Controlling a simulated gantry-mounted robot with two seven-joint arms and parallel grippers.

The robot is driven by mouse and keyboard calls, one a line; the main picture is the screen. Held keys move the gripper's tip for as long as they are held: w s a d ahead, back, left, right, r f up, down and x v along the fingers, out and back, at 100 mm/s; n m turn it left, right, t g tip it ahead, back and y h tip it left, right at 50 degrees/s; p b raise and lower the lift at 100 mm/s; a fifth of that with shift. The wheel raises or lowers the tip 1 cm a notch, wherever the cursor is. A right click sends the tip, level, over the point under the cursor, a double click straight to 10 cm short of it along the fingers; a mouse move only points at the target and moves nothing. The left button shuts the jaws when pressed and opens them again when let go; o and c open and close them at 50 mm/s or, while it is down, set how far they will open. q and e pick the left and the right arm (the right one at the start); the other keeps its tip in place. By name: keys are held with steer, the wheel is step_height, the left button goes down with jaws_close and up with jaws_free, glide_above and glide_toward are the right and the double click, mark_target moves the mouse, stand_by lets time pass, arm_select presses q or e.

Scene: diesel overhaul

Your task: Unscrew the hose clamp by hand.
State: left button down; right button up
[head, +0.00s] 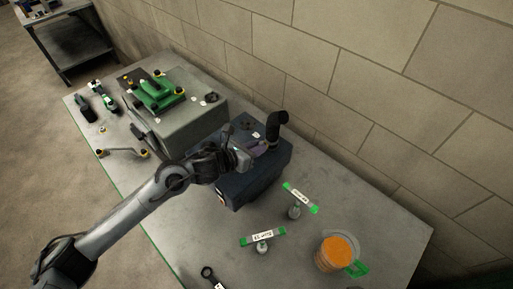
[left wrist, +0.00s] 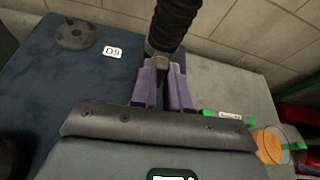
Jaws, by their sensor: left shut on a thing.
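A black elbow hose (head: 276,122) stands up from the dark blue block (head: 246,186) on the table. In the left wrist view the ribbed hose (left wrist: 174,24) comes in from the top. A hose clamp (left wrist: 157,50), a greyish band with a small yellowish spot, sits around its lower end. My left gripper (head: 258,148) reaches the hose from the left. Its purple fingers (left wrist: 162,72) are shut on the clamp, and they hide part of it. The clamp's screw is too small to make out. My right gripper is not in view.
A grey block (head: 190,128) carries a green part (head: 156,94) at the back left. Two green-ended labelled stands (head: 294,211) (head: 262,247) and an orange-filled clear jug (head: 338,252) stand to the right. A block wall (head: 330,60) runs behind.

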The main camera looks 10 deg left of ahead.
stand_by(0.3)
arm_select(q)
steer(key=c, duration=1.1)
jaws_free()
steer(key=b+v, duration=0.1)
steer(key=v, duration=0.9)
steer(key=shift+s+a+r, duration=0.15)
steer(key=shift+s+a, duration=0.05)
steer(key=shift+s, duration=0.1)
